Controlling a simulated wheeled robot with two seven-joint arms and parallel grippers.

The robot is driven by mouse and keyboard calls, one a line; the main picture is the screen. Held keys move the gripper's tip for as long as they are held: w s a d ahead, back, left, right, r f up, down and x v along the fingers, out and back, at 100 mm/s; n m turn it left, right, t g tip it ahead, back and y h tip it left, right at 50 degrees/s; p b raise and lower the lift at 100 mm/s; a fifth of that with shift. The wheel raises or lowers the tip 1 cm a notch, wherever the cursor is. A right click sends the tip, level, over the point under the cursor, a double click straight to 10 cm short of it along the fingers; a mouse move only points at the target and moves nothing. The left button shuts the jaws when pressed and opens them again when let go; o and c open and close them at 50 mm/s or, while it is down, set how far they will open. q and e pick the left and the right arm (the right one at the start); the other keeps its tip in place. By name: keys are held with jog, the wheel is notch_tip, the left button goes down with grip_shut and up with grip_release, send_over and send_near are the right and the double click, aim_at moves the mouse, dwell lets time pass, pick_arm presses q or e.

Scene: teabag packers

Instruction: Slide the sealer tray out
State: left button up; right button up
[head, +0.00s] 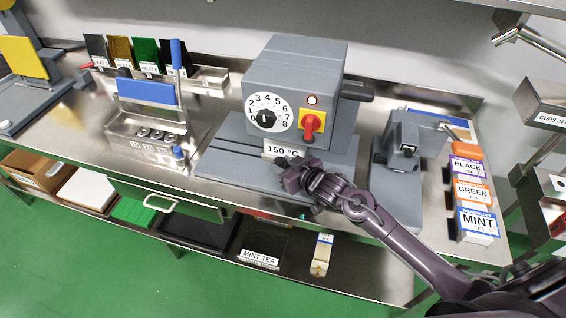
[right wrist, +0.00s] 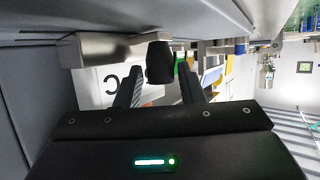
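The sealer (head: 285,90) is a grey machine with a numbered dial, a red switch on a yellow plate, a lit lamp and a "150 °C" label (head: 282,151). A flat grey slab, apparently its tray or base (head: 235,170), juts out below the front; I cannot tell how far the tray is out. My right gripper (head: 290,177) is low at the front, just below the label. In the right wrist view its two fingers (right wrist: 163,88) are apart, with a dark knob (right wrist: 160,62) between or just beyond them. Contact is unclear. My left gripper is out of view.
A smaller grey press (head: 400,150) stands right of the sealer, beside BLACK, GREEN and MINT tea boxes (head: 478,222). A metal unit with a blue panel (head: 146,92) stands left. A shelf and drawer (head: 165,200) are below the counter edge.

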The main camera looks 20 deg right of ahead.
jog(key=shift+w+a+f, duration=0.1)
jog(key=shift+w, duration=0.1)
grip_shut()
jog(key=shift+a, duration=0.1)
jog(key=w+a+b, duration=0.2)
jog(key=w+a, duration=0.1)
jog(key=a, duration=0.1)
jog(key=w+a+b, duration=0.1)
jog(key=w+a, duration=0.2)
jog(key=a, duration=0.1)
jog(key=w+a+b, duration=0.2)
jog(key=w+a, duration=0.1)
jog(key=a, duration=0.2)
jog(key=shift+b, duration=0.35)
jog(key=shift+w+a, duration=0.3)
jog(key=shift+a, duration=0.25)
jog(key=shift+b, duration=0.3)
jog(key=shift+r, duration=0.2)
